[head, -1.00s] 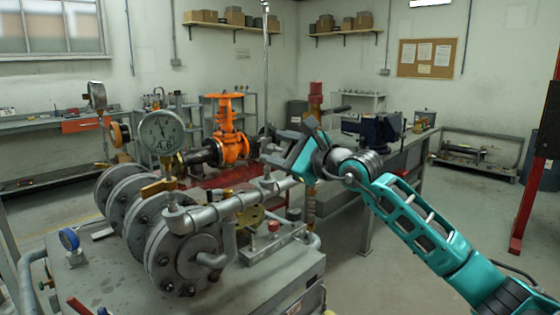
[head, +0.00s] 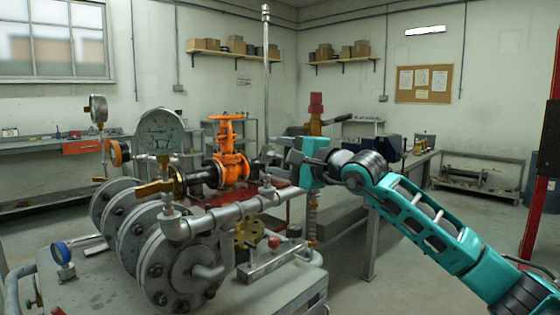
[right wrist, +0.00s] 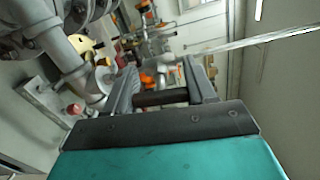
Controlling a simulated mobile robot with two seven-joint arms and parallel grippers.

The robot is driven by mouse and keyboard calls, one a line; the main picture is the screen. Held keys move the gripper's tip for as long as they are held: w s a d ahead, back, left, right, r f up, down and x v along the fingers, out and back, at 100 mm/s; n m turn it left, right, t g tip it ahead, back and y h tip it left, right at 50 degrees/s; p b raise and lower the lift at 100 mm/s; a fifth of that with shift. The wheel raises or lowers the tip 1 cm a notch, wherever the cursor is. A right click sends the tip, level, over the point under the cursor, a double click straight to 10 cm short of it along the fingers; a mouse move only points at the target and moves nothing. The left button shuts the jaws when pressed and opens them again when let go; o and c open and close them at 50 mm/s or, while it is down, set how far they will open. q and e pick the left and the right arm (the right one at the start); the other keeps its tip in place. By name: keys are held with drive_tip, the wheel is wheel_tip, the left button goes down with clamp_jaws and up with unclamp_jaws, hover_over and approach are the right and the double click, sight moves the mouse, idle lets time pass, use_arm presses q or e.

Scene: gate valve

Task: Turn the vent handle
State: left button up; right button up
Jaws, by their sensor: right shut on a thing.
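A tall thin vent pipe (head: 265,60) rises from a fitting on the grey pipework (head: 215,218) in the head view. My right gripper (head: 275,152) is beside the lower part of this pipe, fingers pointing left. In the right wrist view the two dark fingers (right wrist: 163,86) are shut on a dark bar (right wrist: 160,98), which looks like the vent handle. In the head view the handle is mostly hidden by the gripper. The thin pipe also shows in the right wrist view (right wrist: 255,40), beyond the fingers. My left gripper is not in view.
A round pressure gauge (head: 159,131) and large grey flanges (head: 180,268) stand left of the gripper. An orange gate valve (head: 230,155) is behind. Open floor lies at the right.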

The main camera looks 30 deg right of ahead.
idle(0.5)
drive_tip(key=o, duration=1)
drive_tip(key=shift+o, duration=0.2)
drive_tip(key=shift+s, duration=0.1)
drive_tip(key=b+v, duration=0.4)
drive_tip(key=v, duration=0.8)
drive_tip(key=shift+s+b, duration=0.3)
drive_tip(key=shift+b, duration=0.1)
drive_tip(key=shift+d+f, duration=0.1)
